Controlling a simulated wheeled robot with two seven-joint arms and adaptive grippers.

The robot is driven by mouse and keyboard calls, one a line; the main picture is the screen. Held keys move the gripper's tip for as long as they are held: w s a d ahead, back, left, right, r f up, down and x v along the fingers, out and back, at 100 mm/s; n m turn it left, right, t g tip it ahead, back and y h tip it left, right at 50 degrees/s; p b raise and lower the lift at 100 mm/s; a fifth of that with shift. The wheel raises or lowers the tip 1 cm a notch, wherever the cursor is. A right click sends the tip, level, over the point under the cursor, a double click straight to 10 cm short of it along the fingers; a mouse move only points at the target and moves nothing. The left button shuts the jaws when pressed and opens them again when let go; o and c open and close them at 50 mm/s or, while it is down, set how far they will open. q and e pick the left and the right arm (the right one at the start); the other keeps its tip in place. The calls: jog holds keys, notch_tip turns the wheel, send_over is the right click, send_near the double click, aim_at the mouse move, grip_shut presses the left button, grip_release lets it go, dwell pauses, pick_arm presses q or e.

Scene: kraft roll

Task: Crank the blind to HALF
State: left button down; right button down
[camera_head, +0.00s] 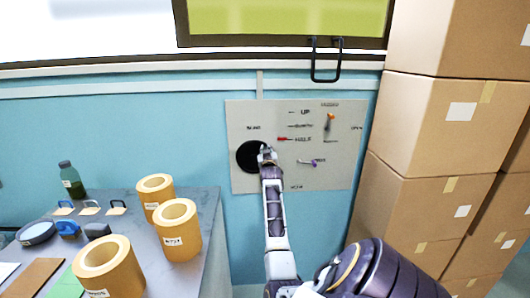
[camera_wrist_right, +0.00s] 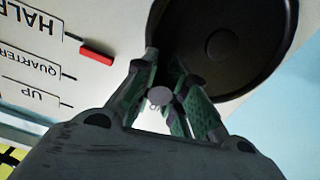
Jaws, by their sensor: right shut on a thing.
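The black crank disc (camera_head: 246,157) is on the left of a beige wall panel (camera_head: 335,178); it also shows in the right wrist view (camera_wrist_right: 250,65). My right gripper (camera_head: 266,152) is at the disc's right edge, its fingers (camera_wrist_right: 163,85) shut around a small pale round knob (camera_wrist_right: 160,96). A red pointer (camera_head: 282,139) sits beside the HALF label (camera_head: 303,139). In the right wrist view the red pointer (camera_wrist_right: 96,53) appears in line with the HALF mark. A yellow-green panel (camera_head: 290,17) fills the window above; I cannot tell the blind's edge. My left gripper is not in view.
Stacked cardboard boxes (camera_head: 430,120) stand close on the right. A grey table (camera_head: 207,215) with several paper rolls (camera_head: 178,243) is at left. A black handle (camera_head: 326,78) hangs above.

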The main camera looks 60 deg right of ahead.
jog(key=shift+s+f, duration=0.1)
jog(key=shift+f, duration=0.05)
jog(key=c, duration=1.4)
grip_release()
jog(key=shift+s+f, duration=0.2)
jog(key=shift+s+a+r, duration=0.1)
jog(key=shift+a, duration=0.35)
jog(key=shift+v, duration=0.85)
jog(key=shift+r+v, duration=0.15)
jog(key=shift+v, duration=2.15)
jog(key=shift+r+v, duration=0.15)
jog(key=shift+v, duration=2.15)
